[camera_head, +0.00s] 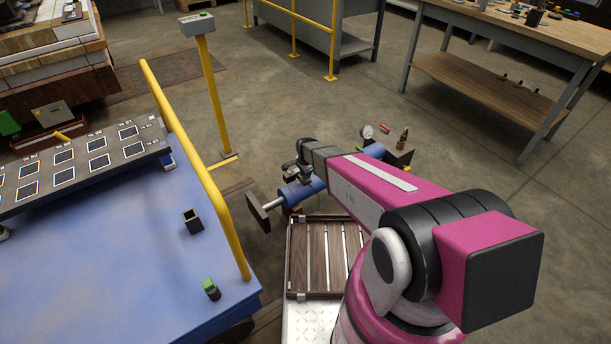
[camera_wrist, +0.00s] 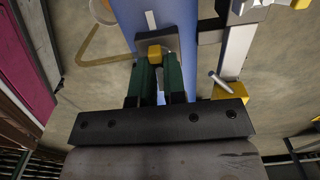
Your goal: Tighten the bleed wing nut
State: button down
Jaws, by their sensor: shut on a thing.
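My gripper (camera_wrist: 158,78) reaches up the wrist view with two dark green fingers close together. They are shut on a small yellow piece (camera_wrist: 155,51), which looks like the bleed wing nut. It sits in front of a dark grey block on a blue cylinder (camera_wrist: 182,30). The fingers hide part of the piece, so its wings and angle cannot be told. In the head view my gripper (camera_head: 290,172) is at the top of the blue cylinder (camera_head: 303,191), and the nut is hidden there.
A yellow block (camera_wrist: 229,91) with a metal pin is right of the fingers. In the head view, a pressure gauge (camera_head: 367,132) stands beyond my arm. A slatted tray (camera_head: 322,290) lies below the cylinder. A yellow rail (camera_head: 208,180) and blue table (camera_head: 120,270) are left.

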jog(key=c, duration=1.2)
grip_release()
notch_tip(320, 180, up, 11)
jog(key=shift+f, duration=0.1)
jog(key=shift+s, duration=0.1)
jog(key=s+d+r+n, duration=0.3)
jog(key=s+d+r, duration=0.2)
jog(key=s+d, duration=0.1)
jog(key=s+d+r+n, duration=0.4)
jog(key=s+d+r, duration=0.2)
jog(key=s+d+r+n, duration=0.4)
jog(key=s+d+r, duration=0.2)
jog(key=d, duration=0.1)
jog(key=shift+s, duration=0.25)
